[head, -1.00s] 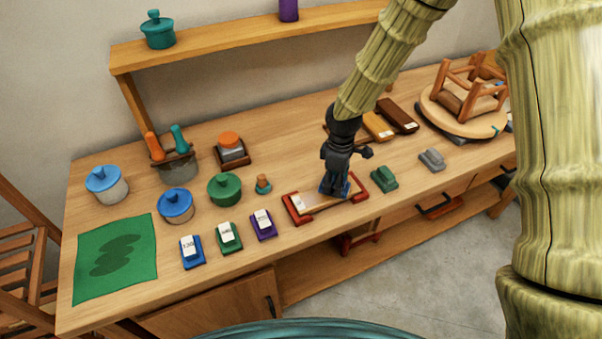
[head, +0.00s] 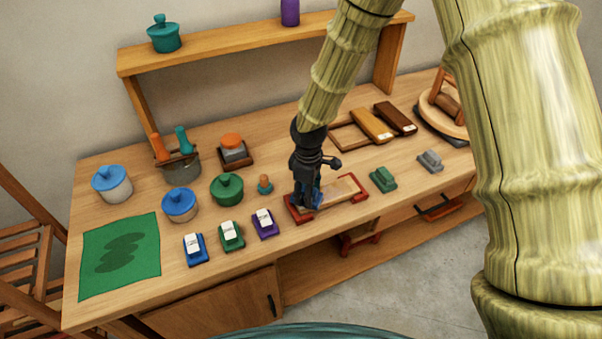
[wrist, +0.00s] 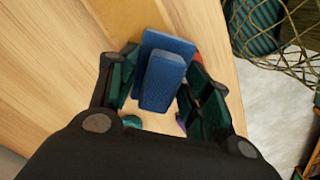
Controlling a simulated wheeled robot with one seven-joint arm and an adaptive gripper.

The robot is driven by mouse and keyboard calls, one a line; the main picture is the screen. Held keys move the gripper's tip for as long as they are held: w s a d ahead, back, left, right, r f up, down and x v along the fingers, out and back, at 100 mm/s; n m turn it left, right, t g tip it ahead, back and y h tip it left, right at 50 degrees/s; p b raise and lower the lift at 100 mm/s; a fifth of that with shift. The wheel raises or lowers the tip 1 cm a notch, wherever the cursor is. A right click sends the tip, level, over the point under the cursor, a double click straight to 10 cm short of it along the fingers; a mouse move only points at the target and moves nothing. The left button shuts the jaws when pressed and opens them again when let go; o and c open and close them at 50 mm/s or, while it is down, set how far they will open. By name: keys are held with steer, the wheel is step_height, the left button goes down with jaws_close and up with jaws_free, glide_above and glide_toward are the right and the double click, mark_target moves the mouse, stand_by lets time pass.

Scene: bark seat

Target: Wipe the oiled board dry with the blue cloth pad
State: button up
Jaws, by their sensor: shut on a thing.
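The board (head: 342,188) lies flat on the bench between red-brown end holders. Its bare right part looks light tan in the head view. My gripper (head: 307,200) points down over the board's left end. It is shut on the blue cloth pad (head: 316,197), which is mostly hidden behind the fingers in the head view. In the wrist view the blue pad (wrist: 165,75) shows between the two fingers, with its raised grip block upward. The pad appears to be at the board's surface, but I cannot tell whether it presses on it. The board's left end is partly hidden.
Lidded pots (head: 227,189) and a green cloth (head: 120,256) are farther left. Finished panels (head: 372,125) lie behind.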

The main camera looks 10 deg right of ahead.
steer(key=shift+s+a+r+p, duration=0.1)
steer(key=shift+a+r+p, duration=0.25)
steer(key=shift+r, duration=0.3)
steer(key=shift+a+r+p, duration=0.3)
steer(key=shift+r+p, duration=0.05)
steer(key=shift+r, duration=0.25)
steer(key=shift+s+r+p, duration=0.1)
steer(key=shift+r+p, duration=2.05)
steer(key=shift+r, duration=0.75)
